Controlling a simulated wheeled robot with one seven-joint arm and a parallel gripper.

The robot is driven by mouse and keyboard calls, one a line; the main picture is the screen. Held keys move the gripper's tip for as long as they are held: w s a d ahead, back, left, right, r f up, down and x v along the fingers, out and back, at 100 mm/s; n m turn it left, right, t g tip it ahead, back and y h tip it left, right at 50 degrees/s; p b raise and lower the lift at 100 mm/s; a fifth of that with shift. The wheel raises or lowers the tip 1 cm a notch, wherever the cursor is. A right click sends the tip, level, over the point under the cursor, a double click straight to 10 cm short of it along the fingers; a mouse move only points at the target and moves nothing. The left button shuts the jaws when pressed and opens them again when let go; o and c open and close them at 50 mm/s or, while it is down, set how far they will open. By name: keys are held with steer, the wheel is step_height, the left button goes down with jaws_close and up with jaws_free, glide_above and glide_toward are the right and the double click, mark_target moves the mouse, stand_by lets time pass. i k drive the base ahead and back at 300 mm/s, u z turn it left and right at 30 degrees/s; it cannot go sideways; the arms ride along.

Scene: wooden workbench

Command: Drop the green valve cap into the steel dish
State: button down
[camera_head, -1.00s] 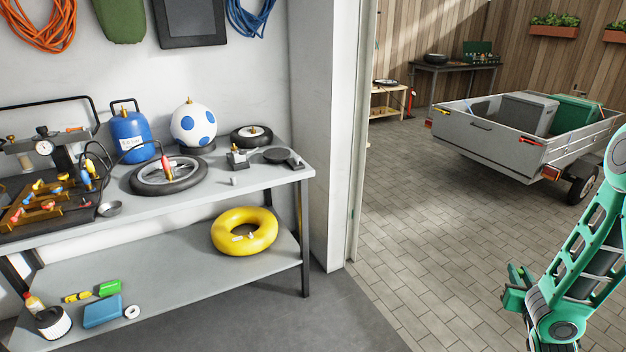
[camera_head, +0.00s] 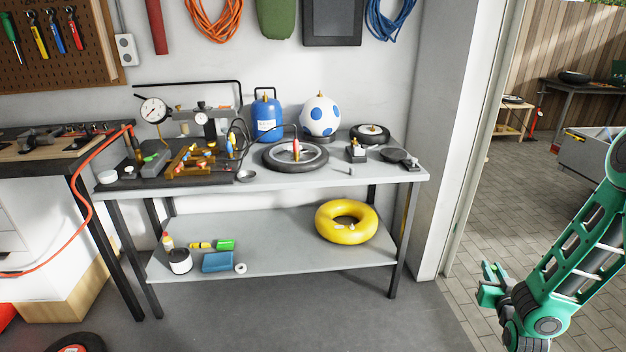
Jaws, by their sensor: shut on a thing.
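The steel dish (camera_head: 246,176) is a small, shallow, round grey bowl on the bench top, left of the wheel and near the front edge. My gripper (camera_head: 488,286) is at the right of the head view, off the bench and in front of the tiled floor, well apart from the dish. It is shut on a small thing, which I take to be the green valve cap. The green fingers and the small size keep me from making the cap out clearly. I see no loose green cap on the bench top.
The grey bench (camera_head: 355,185) carries a wheel with a black tyre (camera_head: 270,160), a blue tank (camera_head: 267,118), a spotted ball (camera_head: 320,116) and a valve rack (camera_head: 190,163). A yellow ring (camera_head: 325,222) lies on its lower shelf.

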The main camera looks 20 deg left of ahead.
mark_target(245, 181)
steer(key=u, duration=0.85)
steer(key=i, duration=1)
